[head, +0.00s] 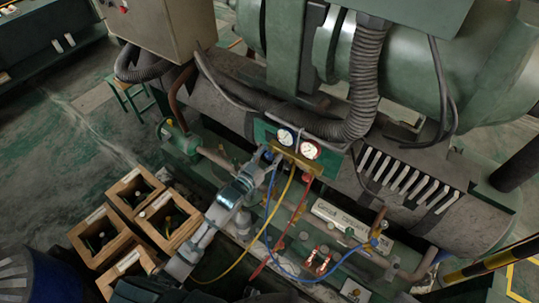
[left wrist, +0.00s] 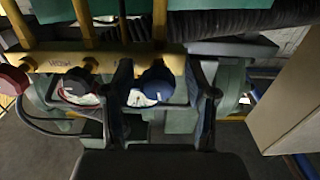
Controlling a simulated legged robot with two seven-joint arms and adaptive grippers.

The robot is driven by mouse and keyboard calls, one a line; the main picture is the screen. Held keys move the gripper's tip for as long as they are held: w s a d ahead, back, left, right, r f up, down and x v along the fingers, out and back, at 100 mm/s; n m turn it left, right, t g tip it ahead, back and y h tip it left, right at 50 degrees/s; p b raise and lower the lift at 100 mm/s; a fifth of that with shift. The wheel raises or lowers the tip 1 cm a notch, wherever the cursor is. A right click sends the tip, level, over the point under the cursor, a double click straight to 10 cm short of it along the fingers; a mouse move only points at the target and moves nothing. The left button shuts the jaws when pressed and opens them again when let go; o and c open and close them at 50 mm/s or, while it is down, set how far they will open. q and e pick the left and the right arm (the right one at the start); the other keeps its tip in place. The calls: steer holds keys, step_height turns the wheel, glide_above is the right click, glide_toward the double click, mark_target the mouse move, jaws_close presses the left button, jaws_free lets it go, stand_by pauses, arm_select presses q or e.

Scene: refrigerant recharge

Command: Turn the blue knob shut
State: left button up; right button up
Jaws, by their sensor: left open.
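The blue knob (left wrist: 157,80) is a dark blue disc at the end of the brass manifold (left wrist: 50,62), in the left wrist view. My left gripper (left wrist: 165,92) is open, with one finger on each side of the knob. I cannot tell whether either finger touches it. In the head view my left gripper (head: 268,156) is at the left end of the manifold (head: 297,158), just below the blue gauge (head: 285,137). The knob is not clearly visible there, close to the fingers. My right gripper is not in view.
A red gauge (head: 310,149) sits beside the blue one, and a red knob (left wrist: 12,80) is at the manifold's other end. Yellow (head: 262,235), blue (head: 268,240) and red hoses hang below. A ribbed black hose (head: 365,80) runs close by. Wooden crates (head: 98,236) stand at the left.

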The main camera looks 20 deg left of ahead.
arm_select(q)
steer(key=shift+a, duration=0.15)
steer(key=c, duration=0.9)
jaws_close()
steer(key=shift+s+d+r, duration=0.1)
steer(key=shift+d, duration=0.15)
